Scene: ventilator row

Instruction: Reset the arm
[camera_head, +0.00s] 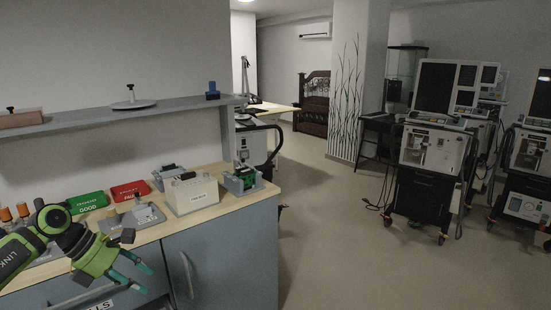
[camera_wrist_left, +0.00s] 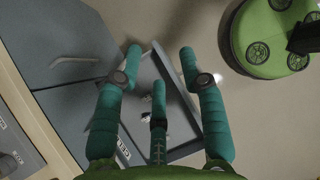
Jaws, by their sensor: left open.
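My left arm comes in from the left in the head view. Its green gripper with teal fingers (camera_head: 136,271) is open and empty, in front of the counter's front edge. In the left wrist view the three teal fingers (camera_wrist_left: 160,85) are spread apart with nothing between them. Below them shows an open drawer (camera_wrist_left: 172,140) in the blue-grey cabinet, with small items in it that are too dim to name. My right gripper is not in view.
The wooden counter (camera_head: 215,207) holds a green GOOD bin (camera_head: 87,203), a red bin (camera_head: 130,190), a white box (camera_head: 190,193) and a green-grey fixture (camera_head: 243,179). A shelf (camera_head: 75,123) hangs above. Ventilators (camera_head: 432,148) stand at right. The middle floor (camera_head: 330,230) is clear.

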